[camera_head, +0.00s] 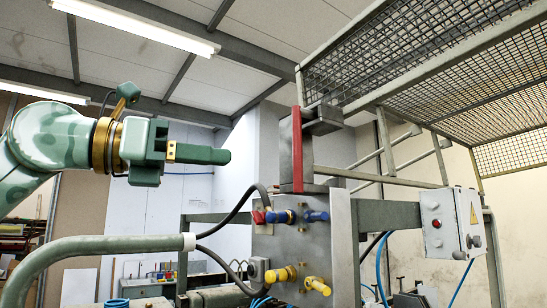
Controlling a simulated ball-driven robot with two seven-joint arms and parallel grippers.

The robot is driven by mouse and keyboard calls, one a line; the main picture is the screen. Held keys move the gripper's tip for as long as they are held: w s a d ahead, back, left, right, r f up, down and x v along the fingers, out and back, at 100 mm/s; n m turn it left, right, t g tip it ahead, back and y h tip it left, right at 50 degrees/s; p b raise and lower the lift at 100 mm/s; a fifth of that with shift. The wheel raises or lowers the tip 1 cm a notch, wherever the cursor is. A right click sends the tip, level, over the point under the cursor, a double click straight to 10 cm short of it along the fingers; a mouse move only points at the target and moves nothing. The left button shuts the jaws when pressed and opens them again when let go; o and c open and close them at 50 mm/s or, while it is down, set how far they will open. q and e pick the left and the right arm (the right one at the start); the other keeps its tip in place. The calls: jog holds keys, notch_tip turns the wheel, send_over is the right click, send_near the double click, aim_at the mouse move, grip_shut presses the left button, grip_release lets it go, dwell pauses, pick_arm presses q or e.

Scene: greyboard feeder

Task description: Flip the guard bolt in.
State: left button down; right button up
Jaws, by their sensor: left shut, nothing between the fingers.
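My left gripper (222,156) comes in from the left at upper middle height and points right. Its fingers are shut with nothing between them. It is apart from the machine, with a gap to the upright grey post (285,160) that carries a red strip (297,150). A dark grey block (322,119) sits at the top right of this post. I cannot tell for certain which part is the guard bolt. A mesh guard (420,65) fills the upper right. My right gripper is not in view.
Below the post, a grey plate (335,240) carries blue handles (316,216) and yellow fittings (318,286). A black hose (232,214) curves left from it. A switch box (446,222) with a red button stands right. The space between gripper and post looks clear.

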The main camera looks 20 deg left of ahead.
aim_at(294, 164)
pick_arm(q)
jog(key=p+x, duration=0.2)
jog(key=x, duration=0.7)
jog(key=shift+w+d+p, duration=0.2)
jog(key=shift+d+p, duration=0.05)
jog(key=shift+p, duration=0.15)
jog(key=shift+w+d, duration=0.1)
jog(key=shift+w, duration=0.05)
jog(key=x, duration=0.3)
jog(key=shift+w+a, duration=0.25)
jog(key=shift+a, duration=0.1)
